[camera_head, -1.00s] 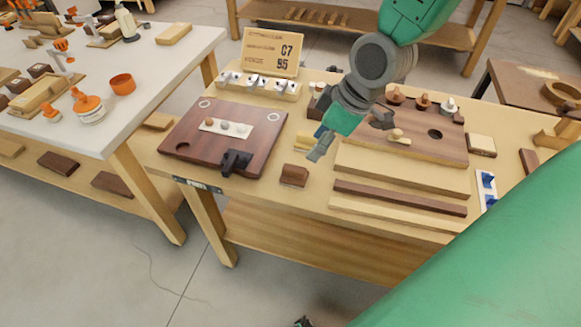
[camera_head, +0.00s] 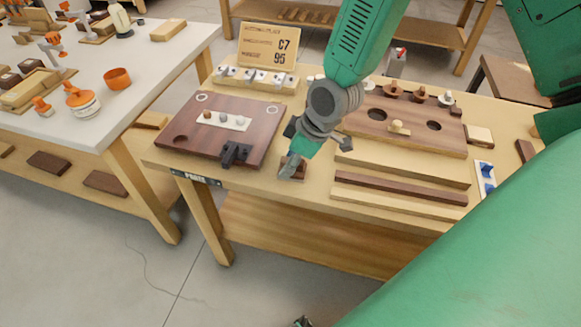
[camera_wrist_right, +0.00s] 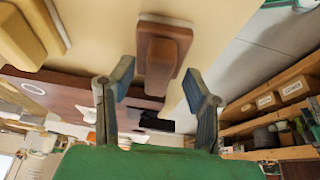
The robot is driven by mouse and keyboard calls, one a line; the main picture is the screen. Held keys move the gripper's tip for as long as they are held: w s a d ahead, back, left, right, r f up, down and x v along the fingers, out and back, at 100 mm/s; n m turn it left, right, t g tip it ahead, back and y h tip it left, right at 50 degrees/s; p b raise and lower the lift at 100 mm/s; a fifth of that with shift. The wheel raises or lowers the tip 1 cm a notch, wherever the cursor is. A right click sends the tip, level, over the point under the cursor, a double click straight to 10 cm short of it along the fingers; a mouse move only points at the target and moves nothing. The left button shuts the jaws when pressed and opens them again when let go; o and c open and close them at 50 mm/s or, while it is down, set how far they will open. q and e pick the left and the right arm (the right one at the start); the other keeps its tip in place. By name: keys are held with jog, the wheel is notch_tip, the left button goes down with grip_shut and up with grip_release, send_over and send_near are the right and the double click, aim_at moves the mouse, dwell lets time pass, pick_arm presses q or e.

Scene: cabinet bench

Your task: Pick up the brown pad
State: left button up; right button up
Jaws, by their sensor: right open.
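The brown pad (camera_head: 302,173) lies near the front edge of the wooden bench, partly hidden by my right gripper in the head view. In the right wrist view the brown pad (camera_wrist_right: 163,50) shows a narrower raised block on a flat base. My right gripper (camera_head: 291,169) points down over it. In the wrist view the open, empty fingers of the right gripper (camera_wrist_right: 160,88) stand apart, one toward each side of the pad, with the pad ahead of the tips. I cannot tell if either finger touches it.
A dark red-brown board (camera_head: 260,122) with a black clamp (camera_head: 236,153) lies left of the pad. To the right are a brown strip (camera_head: 395,188) and a board with round holes (camera_head: 398,137). A small patch of bare bench lies in front of the pad.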

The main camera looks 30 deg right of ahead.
jog(key=shift+d, duration=0.3)
jog(key=c, duration=0.5)
jog(key=shift+s+d+f, duration=0.1)
jog(key=shift+d, duration=0.25)
grip_shut()
jog(key=shift+s+d+f, duration=0.1)
jog(key=shift+d+f, duration=0.1)
jog(key=shift+d, duration=0.25)
jog(key=shift+s+a+r, duration=0.1)
jog(key=shift+a, duration=0.25)
jog(key=shift+a+r, duration=0.15)
jog(key=shift+r, duration=0.15)
jog(key=r, duration=0.3)
jog(key=r+p, duration=0.1)
jog(key=r, duration=0.5)
jog(key=shift+w+d+p, duration=0.25)
jog(key=shift+p, duration=0.1)
jog(key=shift+a+r, duration=0.1)
jog(key=shift+r, duration=0.15)
pick_arm(q)
jog(key=shift+d+r, duration=0.25)
jog(key=shift+r, duration=0.25)
jog(key=shift+d+r, duration=0.25)
jog(key=shift+r, duration=0.25)
